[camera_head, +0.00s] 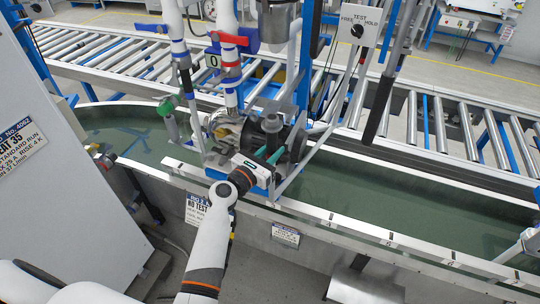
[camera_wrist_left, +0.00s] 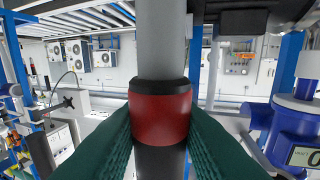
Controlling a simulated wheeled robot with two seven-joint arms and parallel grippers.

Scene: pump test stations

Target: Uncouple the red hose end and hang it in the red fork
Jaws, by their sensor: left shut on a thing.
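In the left wrist view, the red hose end (camera_wrist_left: 160,115) is a red collar with black bands on an upright grey hose (camera_wrist_left: 162,40). The dark green fingers of my left gripper (camera_wrist_left: 160,140) close on both sides of the collar. In the head view, my left gripper (camera_head: 269,155) reaches in at the front of the dark pump (camera_head: 272,124). The held hose end is not clear there, and whether it is still coupled cannot be told. A red bracket-like piece (camera_head: 229,39) is on the upright pipework above; I cannot tell if it is the red fork. My right gripper is out of view.
The pump stands over a long trough (camera_head: 420,198) of greenish water with a metal rim. A white control box (camera_head: 360,24) and white pipes crowd the space around it. A roller conveyor (camera_head: 430,115) runs behind. A large grey cabinet (camera_head: 75,150) stands at left.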

